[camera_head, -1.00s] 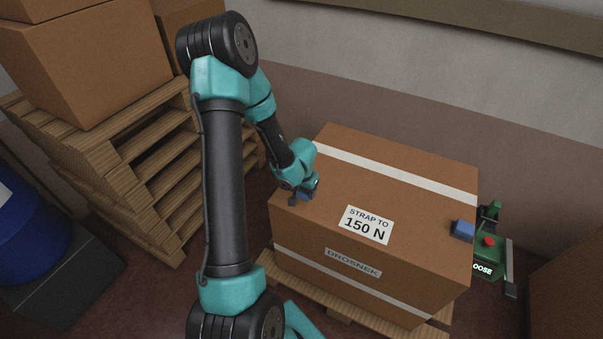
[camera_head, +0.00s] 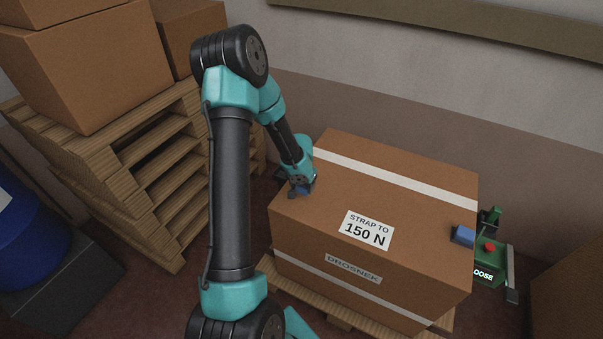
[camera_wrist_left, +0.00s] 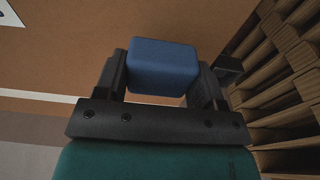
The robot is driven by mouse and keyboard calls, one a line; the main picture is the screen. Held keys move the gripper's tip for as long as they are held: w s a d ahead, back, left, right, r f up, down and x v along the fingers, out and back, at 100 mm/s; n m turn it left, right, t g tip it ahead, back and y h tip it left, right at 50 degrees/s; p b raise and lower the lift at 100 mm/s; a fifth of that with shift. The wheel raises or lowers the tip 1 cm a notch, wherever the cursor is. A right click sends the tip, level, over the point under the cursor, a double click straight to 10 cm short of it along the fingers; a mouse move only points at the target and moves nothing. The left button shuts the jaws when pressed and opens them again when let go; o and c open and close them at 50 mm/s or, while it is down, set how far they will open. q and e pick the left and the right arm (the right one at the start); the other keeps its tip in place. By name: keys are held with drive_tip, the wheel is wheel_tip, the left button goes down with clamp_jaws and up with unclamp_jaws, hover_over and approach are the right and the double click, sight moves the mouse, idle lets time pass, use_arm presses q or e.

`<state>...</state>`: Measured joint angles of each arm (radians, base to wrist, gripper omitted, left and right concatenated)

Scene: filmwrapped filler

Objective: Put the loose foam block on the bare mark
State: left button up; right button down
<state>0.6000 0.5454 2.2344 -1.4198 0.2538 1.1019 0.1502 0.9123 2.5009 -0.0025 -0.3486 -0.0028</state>
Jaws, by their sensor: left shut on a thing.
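My left gripper (camera_head: 300,186) is shut on a blue foam block (camera_head: 303,189) at the left end of the large brown carton's top (camera_head: 410,190). In the left wrist view the block (camera_wrist_left: 162,68) sits between the two dark fingers, with the carton top behind it. I cannot tell whether the block touches the carton. A second blue block (camera_head: 463,235) sits at the carton's right edge. No bare mark can be made out; the gripper covers part of the carton's left end. My right gripper is not in view.
The carton carries white straps and a "STRAP TO 150 N" label (camera_head: 368,230), and stands on a pallet. A green device with a red button (camera_head: 490,248) is at its right. Stacked pallets (camera_head: 150,165) and a blue drum (camera_head: 28,235) are at the left.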

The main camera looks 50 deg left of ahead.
use_arm(q)
drive_tip(key=shift+w+a+f, duration=0.25)
drive_tip(key=shift+w+a, duration=1.4)
drive_tip(key=shift+a, duration=0.25)
drive_tip(key=shift+w+a+f, duration=0.2)
drive_tip(key=shift+w+a, duration=1.4)
drive_tip(key=shift+a, duration=0.25)
drive_tip(key=shift+w+a, duration=0.1)
drive_tip(key=shift+w+a, duration=0.2)
drive_tip(key=shift+f, duration=1.8)
drive_tip(key=shift+f, duration=0.15)
drive_tip(key=o, duration=0.9)
drive_tip(key=r, duration=0.4)
drive_tip(key=s+r, duration=0.1)
drive_tip(key=r, duration=0.7)
drive_tip(key=shift+s+d+r, duration=0.15)
drive_tip(key=shift+s+d, duration=0.1)
drive_tip(key=shift+d, duration=0.05)
